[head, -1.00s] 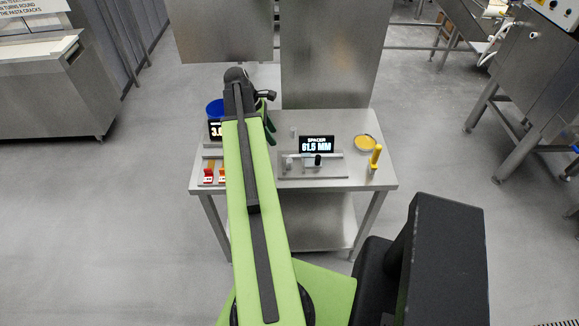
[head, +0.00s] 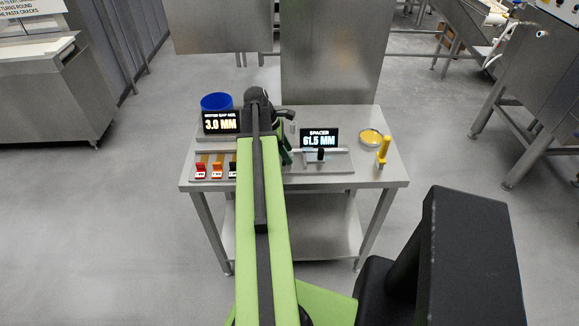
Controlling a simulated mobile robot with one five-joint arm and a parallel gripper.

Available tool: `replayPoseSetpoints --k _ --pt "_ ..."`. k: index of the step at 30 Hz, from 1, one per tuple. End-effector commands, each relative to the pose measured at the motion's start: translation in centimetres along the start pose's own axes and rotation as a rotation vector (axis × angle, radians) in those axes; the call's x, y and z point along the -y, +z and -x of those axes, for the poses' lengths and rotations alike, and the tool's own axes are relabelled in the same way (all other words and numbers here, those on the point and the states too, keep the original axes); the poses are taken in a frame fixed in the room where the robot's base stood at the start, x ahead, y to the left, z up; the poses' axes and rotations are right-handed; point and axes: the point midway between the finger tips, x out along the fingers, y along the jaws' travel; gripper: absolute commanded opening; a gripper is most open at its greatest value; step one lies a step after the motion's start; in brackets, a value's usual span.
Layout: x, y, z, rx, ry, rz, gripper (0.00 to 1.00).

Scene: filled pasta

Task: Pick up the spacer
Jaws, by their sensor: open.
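A black display (head: 319,139) reading "SPACER 61.5 MM" stands on the steel table. In front of it is a grey fixture (head: 335,167) with a bar and a black knob (head: 320,154). A small grey upright piece (head: 292,128) shows just left of the display, partly behind my arm; I cannot tell if it is the spacer. My gripper (head: 285,150) is open, over the table left of the display and fixture. Only its dark green finger shows clearly; my arm hides the rest and the table beneath.
A second display (head: 221,122) reads 3.0 MM, with a blue bowl (head: 216,102) behind it. Red, orange and black tabbed pieces (head: 217,170) sit in a rack at left. A yellow-handled tool (head: 383,150) and a round yellow-filled dish (head: 370,138) stand at right.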

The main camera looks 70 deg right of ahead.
Motion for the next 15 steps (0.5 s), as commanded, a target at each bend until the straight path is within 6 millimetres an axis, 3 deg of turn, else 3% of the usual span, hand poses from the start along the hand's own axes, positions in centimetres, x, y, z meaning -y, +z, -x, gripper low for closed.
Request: replayPoseSetpoints --k 1,3,11,15 --pt "0.1 -0.4 -1.9 0.000 0.000 -0.001 0.49" --pt "0.0 -0.3 -2.8 0.000 0.000 -0.002 0.49" --pt "0.0 0.0 -2.6 0.000 0.000 -0.001 0.48" --pt "0.0 0.0 -2.6 0.000 0.000 -0.001 0.30"
